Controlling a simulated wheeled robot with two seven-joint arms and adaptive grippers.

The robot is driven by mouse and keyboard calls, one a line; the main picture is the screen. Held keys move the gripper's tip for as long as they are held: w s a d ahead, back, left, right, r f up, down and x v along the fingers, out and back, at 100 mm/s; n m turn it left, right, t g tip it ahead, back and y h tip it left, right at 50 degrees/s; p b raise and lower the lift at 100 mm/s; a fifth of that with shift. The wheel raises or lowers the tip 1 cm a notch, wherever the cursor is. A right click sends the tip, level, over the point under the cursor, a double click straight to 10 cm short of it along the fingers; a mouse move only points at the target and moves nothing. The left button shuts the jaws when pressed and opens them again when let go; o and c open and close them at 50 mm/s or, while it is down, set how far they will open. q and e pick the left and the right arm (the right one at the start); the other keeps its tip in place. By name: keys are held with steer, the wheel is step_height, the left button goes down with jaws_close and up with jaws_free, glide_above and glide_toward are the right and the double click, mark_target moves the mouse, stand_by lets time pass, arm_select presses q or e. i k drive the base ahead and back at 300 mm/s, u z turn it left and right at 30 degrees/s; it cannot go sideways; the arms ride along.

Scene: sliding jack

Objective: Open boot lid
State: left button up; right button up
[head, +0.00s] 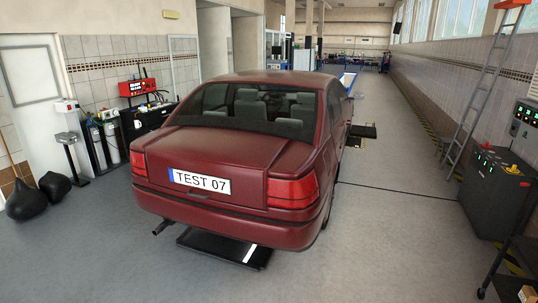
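A dark red saloon car (245,160) stands in the middle of the head view with its rear towards me. Its boot lid (228,143) is closed and lies flush with the body. A white number plate reading TEST 07 (199,181) is on the rear panel, with a small dark handle-like part (198,195) just below it. The interior of the boot is hidden. Neither of my grippers shows in this view.
A black platform (222,246) lies under the car's rear. A dark control cabinet (495,190) and a ladder (478,95) stand at the right. Black bags (27,203) and workshop equipment (145,110) line the left wall. The floor (370,250) behind and right of the car is clear.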

mark_target(226, 165)
steer(key=i, duration=3)
steer(key=u, duration=2.05)
